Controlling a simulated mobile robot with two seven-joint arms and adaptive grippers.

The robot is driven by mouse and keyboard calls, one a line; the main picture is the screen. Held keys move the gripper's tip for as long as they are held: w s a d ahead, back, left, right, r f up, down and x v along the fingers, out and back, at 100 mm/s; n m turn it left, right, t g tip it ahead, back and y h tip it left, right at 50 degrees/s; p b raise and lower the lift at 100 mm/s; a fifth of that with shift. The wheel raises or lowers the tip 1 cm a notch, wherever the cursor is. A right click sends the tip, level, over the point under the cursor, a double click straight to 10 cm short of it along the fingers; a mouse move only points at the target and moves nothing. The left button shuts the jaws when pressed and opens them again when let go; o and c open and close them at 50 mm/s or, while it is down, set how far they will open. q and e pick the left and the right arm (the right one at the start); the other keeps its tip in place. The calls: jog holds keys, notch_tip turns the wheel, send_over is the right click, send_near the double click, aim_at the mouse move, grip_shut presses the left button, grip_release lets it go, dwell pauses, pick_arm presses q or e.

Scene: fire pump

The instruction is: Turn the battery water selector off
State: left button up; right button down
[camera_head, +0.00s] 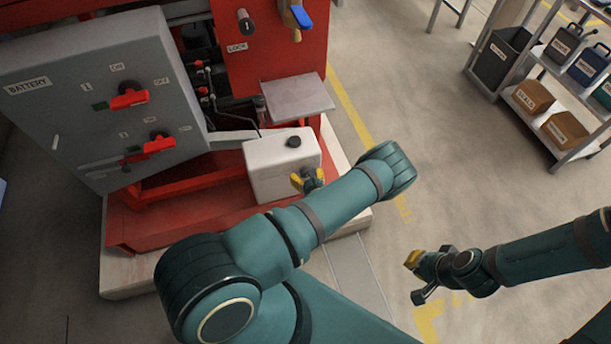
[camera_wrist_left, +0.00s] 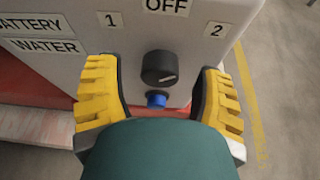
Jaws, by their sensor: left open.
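The battery water selector is a round black knob (camera_wrist_left: 159,68) with a short white mark that slants slightly up to the right. It sits on a white box (camera_head: 272,160), below the labels 1, OFF (camera_wrist_left: 167,6) and 2. A sign reading BATTERY WATER (camera_wrist_left: 40,36) is at the left. My left gripper (camera_head: 307,180) is open in front of the box; in the left wrist view its yellow fingers (camera_wrist_left: 160,100) show left and right of the knob, apart from it. In the head view I cannot make out the knob. My right gripper (camera_head: 415,264) hangs over the floor, away from the box.
A blue button (camera_wrist_left: 156,99) sits just below the knob. A grey battery panel (camera_head: 90,85) with two red switches stands at the left. A red cabinet (camera_head: 270,55) is behind the box. A shelf (camera_head: 560,110) stands at the right. The floor between is free.

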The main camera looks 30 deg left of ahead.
pick_arm(q)
jog(key=shift+w+a+f, duration=0.2)
jog(key=shift+w+a, duration=0.15)
jog(key=shift+a, duration=0.05)
grip_shut()
jog(key=shift+r, duration=0.1)
